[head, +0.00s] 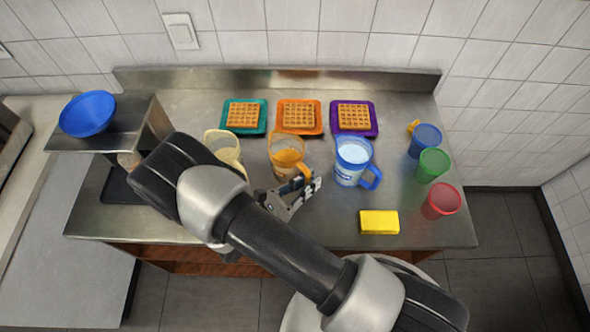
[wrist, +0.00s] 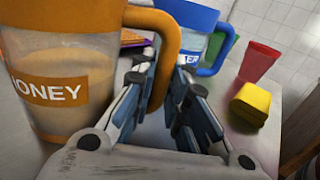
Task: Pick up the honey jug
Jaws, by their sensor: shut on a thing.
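The honey jug (head: 287,149) is a clear jug with an orange rim, handle and label, standing on the metal counter in the head view. In the wrist view the honey jug (wrist: 75,60) fills the left side, upright, with part of its HONEY label showing. Its orange handle (wrist: 166,40) comes down between my fingers. My gripper (wrist: 163,80) is shut on this handle. In the head view my gripper (head: 302,187) is at the jug's lower right side. The jug's base is partly hidden by my gripper.
A blue jug (head: 352,162) stands close on the right, a cream jug (head: 222,147) on the left behind my arm. Waffles on coloured plates (head: 299,117) lie behind. A yellow sponge (head: 379,222) and blue, green and red cups (head: 441,202) are at the right.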

